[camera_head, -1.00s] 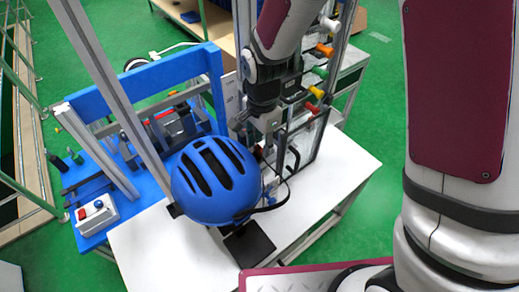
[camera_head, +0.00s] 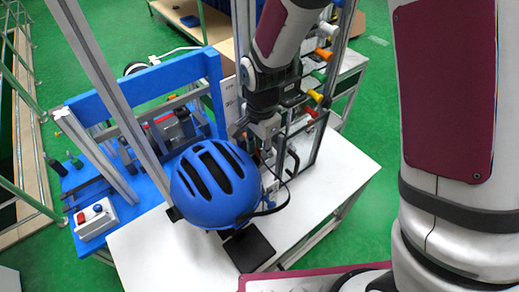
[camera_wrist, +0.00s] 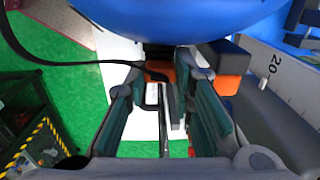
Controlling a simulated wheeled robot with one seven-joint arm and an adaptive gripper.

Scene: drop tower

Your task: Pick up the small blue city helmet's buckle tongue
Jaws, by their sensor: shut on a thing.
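The blue city helmet (camera_head: 213,187) sits at the front of the white table, on or over a black support. It also fills the top of the wrist view (camera_wrist: 180,16). A thin black chin strap (camera_wrist: 75,62) hangs from it and runs between my fingers. In the head view the strap loops out right of the helmet. My gripper (camera_wrist: 163,88) is just right of the helmet, close beside its rim, and shut on the small dark buckle tongue (camera_wrist: 157,76) at the strap's end. The tongue's outline is hard to make out against dark parts behind it.
The white table (camera_head: 145,250) has a black plate (camera_head: 248,247) in front of the helmet. A blue frame rig (camera_head: 150,82) stands behind left, with a grey post beside the helmet. A metal frame with coloured knobs (camera_head: 315,96) stands close behind my gripper. The table's right side is clear.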

